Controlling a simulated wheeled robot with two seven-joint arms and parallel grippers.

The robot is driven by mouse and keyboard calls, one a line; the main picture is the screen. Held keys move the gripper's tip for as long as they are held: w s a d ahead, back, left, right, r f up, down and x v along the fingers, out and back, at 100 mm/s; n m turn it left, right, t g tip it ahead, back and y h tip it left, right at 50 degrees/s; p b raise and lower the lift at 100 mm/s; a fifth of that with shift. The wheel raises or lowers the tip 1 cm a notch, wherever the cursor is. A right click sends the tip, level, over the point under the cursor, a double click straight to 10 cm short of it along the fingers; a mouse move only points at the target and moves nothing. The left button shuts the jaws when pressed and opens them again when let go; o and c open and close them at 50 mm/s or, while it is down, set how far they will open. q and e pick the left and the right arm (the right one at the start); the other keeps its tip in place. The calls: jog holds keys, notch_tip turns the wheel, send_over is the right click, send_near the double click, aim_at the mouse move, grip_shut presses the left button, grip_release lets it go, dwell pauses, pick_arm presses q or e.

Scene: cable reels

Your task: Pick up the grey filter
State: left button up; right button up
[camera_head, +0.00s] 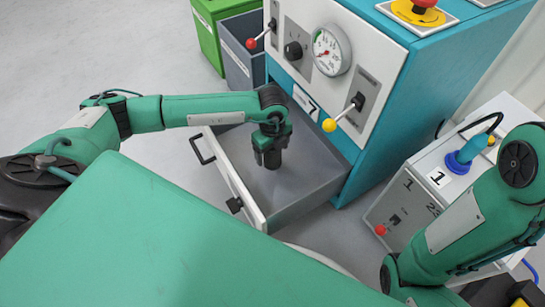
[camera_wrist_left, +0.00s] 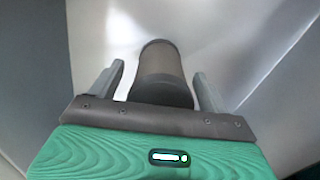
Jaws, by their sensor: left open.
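The grey filter (camera_wrist_left: 161,62) shows in the left wrist view as a short cylinder with a grey-brown body and a darker band at its near end. My left gripper (camera_head: 269,158) is open inside the pulled-out drawer (camera_head: 318,190). In the left wrist view its two fingers stand on either side of the filter, with visible gaps. In the head view I cannot tell the filter apart from the dark gripper, which hides that spot. My right arm shows at the right, but its gripper is out of view.
Green (camera_head: 209,40) and grey (camera_head: 242,60) bins stand at the back. A white numbered box (camera_head: 400,205) is at the right.

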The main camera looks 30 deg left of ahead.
pick_arm(q)
jog(key=shift+f, duration=0.6)
jog(key=shift+r, duration=0.1)
jog(key=c, duration=1.1)
jog(key=shift+r, duration=0.1)
jog(key=shift+c, duration=0.2)
